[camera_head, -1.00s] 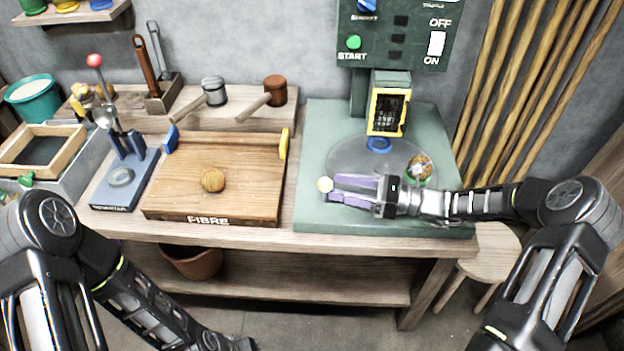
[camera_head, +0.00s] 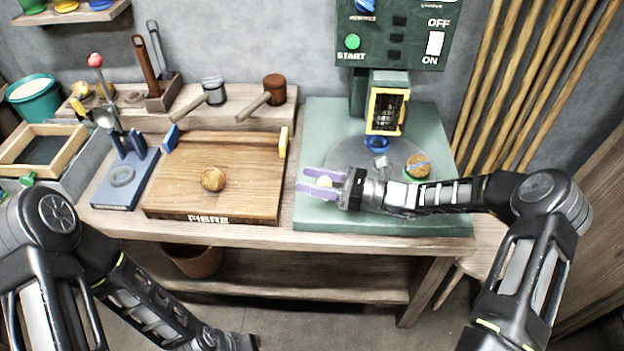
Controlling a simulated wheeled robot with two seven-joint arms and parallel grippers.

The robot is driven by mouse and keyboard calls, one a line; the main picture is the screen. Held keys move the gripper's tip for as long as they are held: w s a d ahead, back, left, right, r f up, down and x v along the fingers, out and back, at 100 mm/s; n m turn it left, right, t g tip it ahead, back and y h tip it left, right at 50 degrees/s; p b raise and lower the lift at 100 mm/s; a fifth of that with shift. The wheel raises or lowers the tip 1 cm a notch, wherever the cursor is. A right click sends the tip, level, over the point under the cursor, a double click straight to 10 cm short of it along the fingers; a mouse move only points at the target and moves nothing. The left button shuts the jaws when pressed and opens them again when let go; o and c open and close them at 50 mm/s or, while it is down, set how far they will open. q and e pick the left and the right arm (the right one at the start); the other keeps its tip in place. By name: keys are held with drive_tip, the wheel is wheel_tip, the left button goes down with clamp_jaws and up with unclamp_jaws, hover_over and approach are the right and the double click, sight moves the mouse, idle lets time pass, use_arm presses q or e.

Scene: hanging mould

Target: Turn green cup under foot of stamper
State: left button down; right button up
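The stamper (camera_head: 388,86) stands at the back right, with a yellow-framed cage (camera_head: 369,112) on its front; its foot is not clear to see. Below the cage, a round grey turntable (camera_head: 345,157) lies on the green base and a blue cup (camera_head: 377,146) stands at its back. A green cup, mostly hidden by a brown ball (camera_head: 418,166) with a blue band, is at the turntable's right. A pale round knob (camera_head: 324,182) is at the front left. My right gripper (camera_head: 301,185) is open, its purple fingers either side of the knob; contact is unclear. My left gripper is out of view.
The control panel (camera_head: 392,35) hangs above, with a green START button (camera_head: 352,41) and an OFF/ON switch (camera_head: 435,43). Left of the base lies a wooden FIBRE board (camera_head: 240,170) with a brown ball (camera_head: 213,179).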

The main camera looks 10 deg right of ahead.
clamp_jaws()
idle(0.3)
idle(0.9)
